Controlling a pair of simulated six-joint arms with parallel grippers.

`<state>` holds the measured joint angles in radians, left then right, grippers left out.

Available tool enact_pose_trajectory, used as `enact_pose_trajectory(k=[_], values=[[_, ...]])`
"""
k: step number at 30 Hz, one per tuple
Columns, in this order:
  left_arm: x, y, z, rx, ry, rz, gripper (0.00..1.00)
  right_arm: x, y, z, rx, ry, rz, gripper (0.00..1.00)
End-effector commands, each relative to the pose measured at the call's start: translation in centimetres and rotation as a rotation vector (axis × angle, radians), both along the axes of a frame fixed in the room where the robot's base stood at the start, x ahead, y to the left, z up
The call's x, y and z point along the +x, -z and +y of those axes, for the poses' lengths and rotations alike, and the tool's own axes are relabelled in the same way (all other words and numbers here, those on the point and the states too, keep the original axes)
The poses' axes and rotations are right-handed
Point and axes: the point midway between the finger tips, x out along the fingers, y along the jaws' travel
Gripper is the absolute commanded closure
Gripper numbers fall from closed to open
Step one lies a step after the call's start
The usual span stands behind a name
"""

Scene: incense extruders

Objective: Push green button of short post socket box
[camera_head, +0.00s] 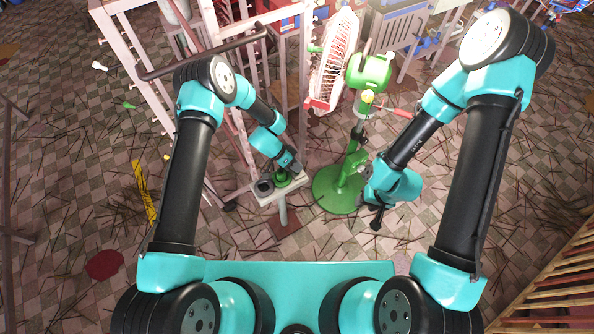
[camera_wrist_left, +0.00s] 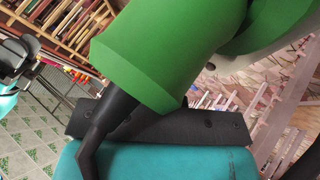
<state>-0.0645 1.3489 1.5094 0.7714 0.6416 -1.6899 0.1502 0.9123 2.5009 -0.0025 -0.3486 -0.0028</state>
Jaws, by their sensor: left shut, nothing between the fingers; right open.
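The short post socket box (camera_head: 267,198) is a small pale box on a grey post in the head view. It has a dark round socket (camera_head: 263,187) on its left and a green button (camera_head: 282,181) on its right. My left gripper (camera_head: 293,170) is shut and empty, right at the green button and partly covering it. Whether it touches the button I cannot tell. In the left wrist view, a dark finger (camera_wrist_left: 108,118) lies beside a large green cylindrical part (camera_wrist_left: 170,55) very close to the camera. My right gripper (camera_head: 377,215) is open and empty, lower right of the fan's base.
A green fan stand (camera_head: 338,190) with a round base stands between my grippers. A white-and-red fan cage (camera_head: 333,60) and pale metal frames (camera_head: 240,100) rise behind. A wooden rack (camera_head: 555,280) is at the lower right. Thin sticks litter the tiled floor.

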Motion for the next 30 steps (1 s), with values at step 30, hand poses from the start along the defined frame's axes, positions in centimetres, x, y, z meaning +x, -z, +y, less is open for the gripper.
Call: enact_pose_trajectory(k=[30], values=[[0.0,-3.9,0.0,0.0,0.0,-0.001,1.0,0.0,0.0,0.0,0.0,0.0,0.0,0.57]])
